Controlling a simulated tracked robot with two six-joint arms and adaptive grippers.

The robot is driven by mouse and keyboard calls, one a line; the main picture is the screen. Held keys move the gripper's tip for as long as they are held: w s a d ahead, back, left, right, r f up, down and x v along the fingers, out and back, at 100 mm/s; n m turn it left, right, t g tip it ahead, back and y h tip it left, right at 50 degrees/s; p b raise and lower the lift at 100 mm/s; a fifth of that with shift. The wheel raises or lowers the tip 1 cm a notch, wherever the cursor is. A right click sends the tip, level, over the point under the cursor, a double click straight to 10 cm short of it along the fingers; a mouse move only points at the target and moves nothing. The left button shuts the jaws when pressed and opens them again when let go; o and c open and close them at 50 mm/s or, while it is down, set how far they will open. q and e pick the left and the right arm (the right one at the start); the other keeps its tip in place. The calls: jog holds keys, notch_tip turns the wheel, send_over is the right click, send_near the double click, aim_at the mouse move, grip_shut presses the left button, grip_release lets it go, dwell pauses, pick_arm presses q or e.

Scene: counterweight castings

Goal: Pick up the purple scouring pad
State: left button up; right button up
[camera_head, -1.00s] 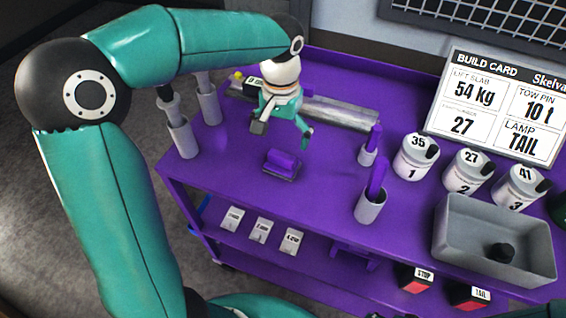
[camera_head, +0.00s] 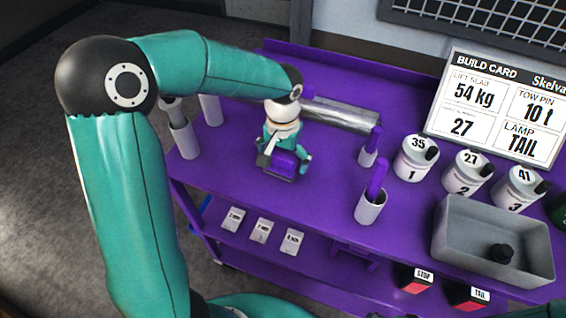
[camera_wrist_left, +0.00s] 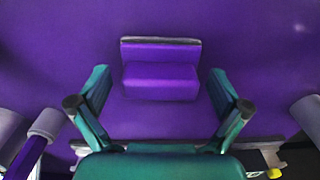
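The purple scouring pad (camera_head: 284,162) lies on the purple cart top (camera_head: 330,190), a block with a thin dark layer at its base. In the left wrist view the pad (camera_wrist_left: 160,75) sits ahead of and between the two fingers. My left gripper (camera_head: 284,164) is open around the pad's place, one finger on each side, with gaps visible on both sides in the left wrist view (camera_wrist_left: 160,92). The pad's far side is partly hidden by the gripper in the head view. My right gripper is not in view.
A grey metal bar (camera_head: 340,113) lies behind the gripper. White holders (camera_head: 369,208) with purple handles stand to the right, and more holders (camera_head: 184,138) stand left. Numbered canisters (camera_head: 415,158), a grey bin (camera_head: 492,240) and the build card (camera_head: 500,105) are farther right.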

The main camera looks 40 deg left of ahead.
aim_at(283, 156)
pick_arm(q)
jog(key=c, duration=1.2)
jog(key=shift+r, duration=0.1)
notch_tip(283, 156, up, 20)
jog(key=p, duration=0.1)
